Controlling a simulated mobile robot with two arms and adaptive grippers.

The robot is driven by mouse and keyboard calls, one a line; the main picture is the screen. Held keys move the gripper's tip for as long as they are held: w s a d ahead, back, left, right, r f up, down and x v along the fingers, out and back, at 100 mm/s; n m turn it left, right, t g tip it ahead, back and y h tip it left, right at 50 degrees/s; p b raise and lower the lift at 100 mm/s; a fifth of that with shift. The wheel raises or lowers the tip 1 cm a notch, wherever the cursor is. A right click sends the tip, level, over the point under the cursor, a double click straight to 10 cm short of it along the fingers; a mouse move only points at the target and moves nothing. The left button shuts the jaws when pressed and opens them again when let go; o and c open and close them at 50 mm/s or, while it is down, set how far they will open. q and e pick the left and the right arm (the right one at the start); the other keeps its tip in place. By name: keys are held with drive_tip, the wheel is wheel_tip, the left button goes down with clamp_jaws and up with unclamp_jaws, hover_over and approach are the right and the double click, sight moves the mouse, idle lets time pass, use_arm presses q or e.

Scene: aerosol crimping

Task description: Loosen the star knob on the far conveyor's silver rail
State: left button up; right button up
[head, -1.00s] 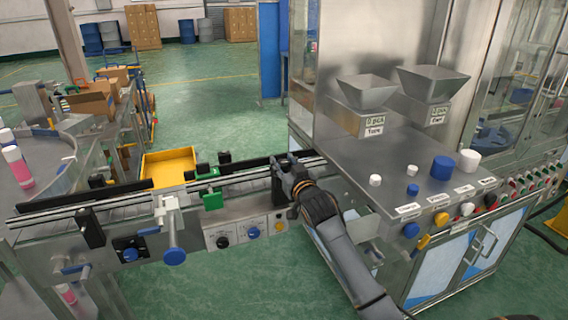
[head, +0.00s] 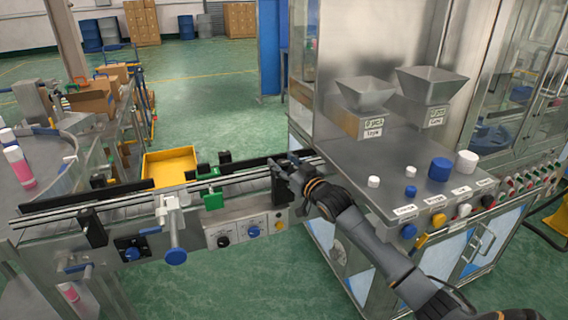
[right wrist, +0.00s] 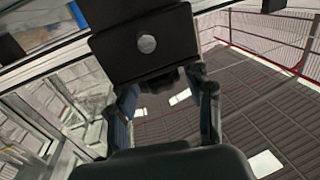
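The silver rail (head: 120,197) runs along the conveyor, with black clamp blocks on it. My right gripper (head: 282,171) is at the rail's right end, close against a black block (head: 278,190). In the right wrist view this block (right wrist: 146,42) carries a round silver bolt head. My right gripper's fingers (right wrist: 165,84) stand apart on either side of a small dark part (right wrist: 160,79) under the block. I cannot tell whether they touch it, or whether it is the star knob; no star shape shows. My left gripper is not in view.
A green clamp (head: 212,197) and a blue-knobbed post (head: 174,240) stand along the conveyor. The steel machine table (head: 400,165) with white and blue caps lies right of my gripper. A yellow tray (head: 168,165) is behind the conveyor. Open green floor lies in front.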

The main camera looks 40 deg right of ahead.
idle(0.3)
drive_tip(key=shift+a+m+h, duration=0.15)
drive_tip(key=shift+m+h, duration=0.25)
drive_tip(key=shift+h, duration=0.2)
